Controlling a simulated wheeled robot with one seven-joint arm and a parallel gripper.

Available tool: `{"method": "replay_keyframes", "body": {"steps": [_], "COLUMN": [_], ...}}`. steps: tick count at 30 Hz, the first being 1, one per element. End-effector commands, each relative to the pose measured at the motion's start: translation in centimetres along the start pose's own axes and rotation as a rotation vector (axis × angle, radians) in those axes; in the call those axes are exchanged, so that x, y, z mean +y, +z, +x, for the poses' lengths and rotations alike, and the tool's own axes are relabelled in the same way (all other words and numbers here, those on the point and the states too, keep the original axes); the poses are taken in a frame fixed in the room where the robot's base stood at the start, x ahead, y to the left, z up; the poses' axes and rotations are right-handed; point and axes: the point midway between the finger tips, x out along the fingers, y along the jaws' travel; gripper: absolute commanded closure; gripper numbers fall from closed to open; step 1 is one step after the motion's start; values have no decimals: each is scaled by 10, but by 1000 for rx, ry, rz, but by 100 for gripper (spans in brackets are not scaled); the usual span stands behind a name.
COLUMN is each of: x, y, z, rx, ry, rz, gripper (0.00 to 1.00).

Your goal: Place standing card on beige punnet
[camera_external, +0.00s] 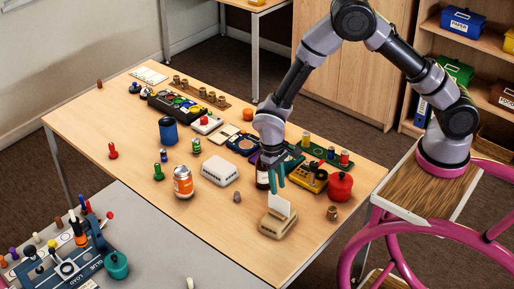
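A white standing card (279,206) is upright at the beige punnet (276,228), near the front right of the wooden table. The card's lower edge meets the punnet's top in the picture; I cannot tell whether it rests there or is just above or behind it. My gripper (277,184), with teal fingers, points down right above the card. The two fingers show a little apart, with their tips close to the card's top edge. Whether they touch or hold the card is too small to tell.
A dark jar (262,176) stands close behind my gripper. A yellow toy vehicle (311,178), a red pot (340,187) and a small wooden piece (332,213) are to the right. A grey-white box (220,170) and an orange-labelled jar (183,183) are left. The table's front corner is bare.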

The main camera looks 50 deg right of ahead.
Motion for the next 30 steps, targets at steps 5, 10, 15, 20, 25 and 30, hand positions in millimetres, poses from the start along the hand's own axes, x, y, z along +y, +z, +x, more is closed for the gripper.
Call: {"method": "replay_keyframes", "body": {"steps": [5,10,15,20,25,30], "x": [0,0,4,31,83,142], "y": [0,0,-2,-8,0,27], "z": [-25,-32,-44,-108,-201,-279], "rx": [1,-1,10,66,166,276], "ry": [-1,1,-10,-66,-147,-214], "rz": [1,0,7,43,97,153], "gripper": [66,66,66,66,66,66]}}
